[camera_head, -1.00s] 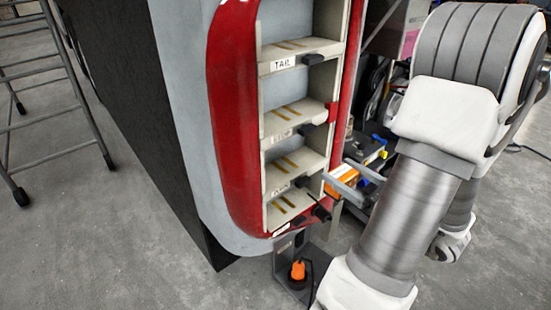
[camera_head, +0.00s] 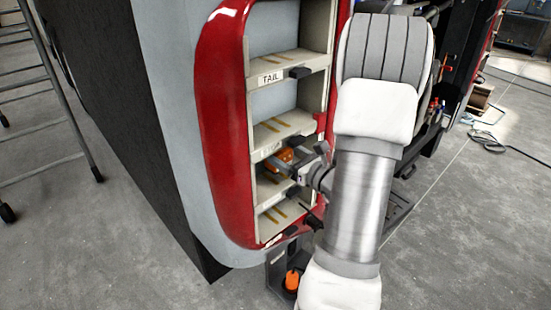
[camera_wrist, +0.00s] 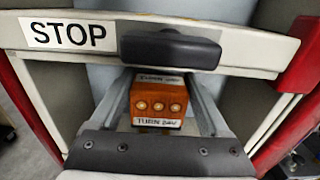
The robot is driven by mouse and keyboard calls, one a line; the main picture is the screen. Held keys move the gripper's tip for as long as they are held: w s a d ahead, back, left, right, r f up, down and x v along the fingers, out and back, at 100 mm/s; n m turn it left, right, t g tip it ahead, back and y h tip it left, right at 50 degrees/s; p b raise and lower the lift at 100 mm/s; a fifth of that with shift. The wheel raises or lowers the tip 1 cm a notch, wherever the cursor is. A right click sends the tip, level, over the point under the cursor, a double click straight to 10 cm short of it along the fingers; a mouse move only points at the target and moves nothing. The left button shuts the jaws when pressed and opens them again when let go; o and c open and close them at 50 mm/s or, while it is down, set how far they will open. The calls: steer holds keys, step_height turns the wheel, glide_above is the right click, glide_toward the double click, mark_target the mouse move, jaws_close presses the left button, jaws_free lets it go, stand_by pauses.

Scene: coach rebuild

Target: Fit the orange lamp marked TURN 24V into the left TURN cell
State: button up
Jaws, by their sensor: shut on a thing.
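The orange lamp (camera_head: 284,156) is gripped at the cabinet's open front, just below the shelf marked STOP. In the wrist view the lamp (camera_wrist: 158,98) sits between both fingers, showing three round contacts and a label reading TURN, with a blurred second label above. My gripper (camera_wrist: 156,106) is shut on it. In the head view my gripper (camera_head: 276,168) reaches in from the right, at the cell under the STOP shelf (camera_wrist: 245,50). The TURN cell's label is not readable.
The red-rimmed cabinet (camera_head: 216,130) has stacked cells, with a TAIL shelf (camera_head: 290,74) higher up. Black tabs stick out from the shelf fronts. A grey stand (camera_head: 276,262) with an orange item (camera_head: 292,280) stands below. A ladder (camera_head: 50,100) is at left.

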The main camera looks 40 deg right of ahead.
steer(key=shift+w+a+f, duration=0.1)
steer(key=shift+w+f, duration=0.3)
steer(key=shift+f, duration=0.2)
steer(key=shift+w+f, duration=0.35)
steer(key=shift+f, duration=0.75)
steer(key=shift+f+b, duration=0.3)
steer(key=shift+b, duration=0.1)
steer(key=o, duration=1.3)
steer(key=shift+r, duration=0.25)
steer(key=shift+s+p, duration=0.2)
steer(key=shift+p, duration=0.1)
steer(key=s, duration=0.7)
steer(key=s+d+b, duration=0.1)
steer(key=s, duration=0.3)
steer(key=shift+s, duration=0.35)
